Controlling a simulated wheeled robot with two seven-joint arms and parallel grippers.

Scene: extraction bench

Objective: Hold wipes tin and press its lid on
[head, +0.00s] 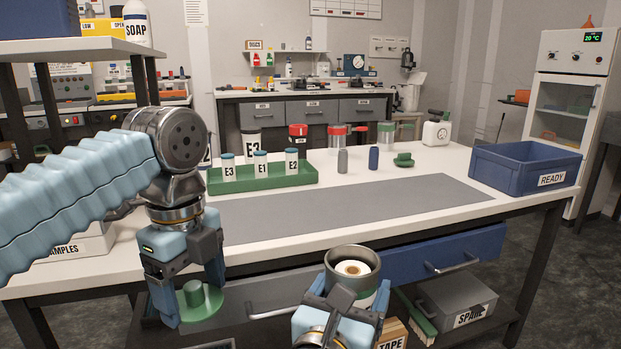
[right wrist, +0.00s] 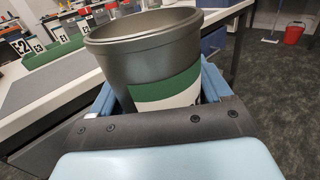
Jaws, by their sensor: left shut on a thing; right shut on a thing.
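The wipes tin (head: 371,273) is a grey open-topped cylinder with a white roll inside, at the lower middle of the head view. My right gripper (head: 345,300) is shut on it and holds it in front of the bench edge. In the right wrist view the tin (right wrist: 150,70) has a green and white band, and its rim is uncovered. My left gripper (head: 190,290) points down and is shut on a round green lid (head: 203,312) with a knob. The lid is to the left of the tin, apart from it and lower than its rim.
The white bench (head: 440,190) has a grey mat and a green tray (head: 290,180) of labelled jars. A blue READY crate (head: 520,170) stands at its right end. Another green lid (head: 403,160) lies near two small bottles. A blue drawer (head: 430,258) is below the bench top.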

